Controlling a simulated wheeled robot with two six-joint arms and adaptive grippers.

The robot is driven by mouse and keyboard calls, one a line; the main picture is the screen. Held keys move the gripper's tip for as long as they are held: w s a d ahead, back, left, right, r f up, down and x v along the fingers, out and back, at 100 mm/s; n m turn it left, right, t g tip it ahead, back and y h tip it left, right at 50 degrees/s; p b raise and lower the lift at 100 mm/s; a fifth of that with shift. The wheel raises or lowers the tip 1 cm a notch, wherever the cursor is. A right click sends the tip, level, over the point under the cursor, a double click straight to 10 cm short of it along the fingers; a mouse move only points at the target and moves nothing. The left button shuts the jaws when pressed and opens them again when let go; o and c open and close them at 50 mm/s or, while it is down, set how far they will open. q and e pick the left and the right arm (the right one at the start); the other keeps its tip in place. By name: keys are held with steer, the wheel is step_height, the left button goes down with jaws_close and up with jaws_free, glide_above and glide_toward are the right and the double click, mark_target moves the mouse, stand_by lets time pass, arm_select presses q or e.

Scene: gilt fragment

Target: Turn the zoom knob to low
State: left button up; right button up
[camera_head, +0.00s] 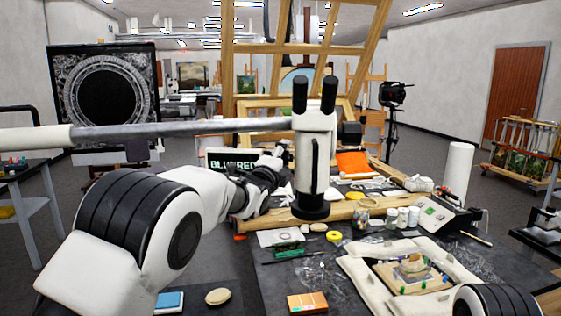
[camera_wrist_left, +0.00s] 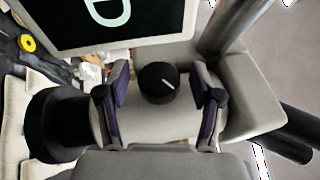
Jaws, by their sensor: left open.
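The microscope (camera_head: 313,150) hangs upright from a metal boom, with two black eyepieces on top and a black lens end below. In the left wrist view its pale body (camera_wrist_left: 140,122) lies sideways. The black round zoom knob (camera_wrist_left: 158,83) has a white pointer line, slanted toward the upper left or lower right. No scale marks around it are readable. My left gripper (camera_head: 276,162) is at the microscope's left side. In the left wrist view the open gripper (camera_wrist_left: 160,78) has one purple-padded finger on each side of the knob, with gaps between. My right gripper is out of view.
The metal boom (camera_head: 180,129) crosses above my left arm. A dark screen (camera_head: 222,158) with pale letters stands behind the arm. The workbench holds jars (camera_head: 403,217), an orange cloth (camera_head: 352,162), and a padded cushion (camera_head: 365,272) with a small piece on it.

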arm_select(q)
steer(key=v, duration=1.2)
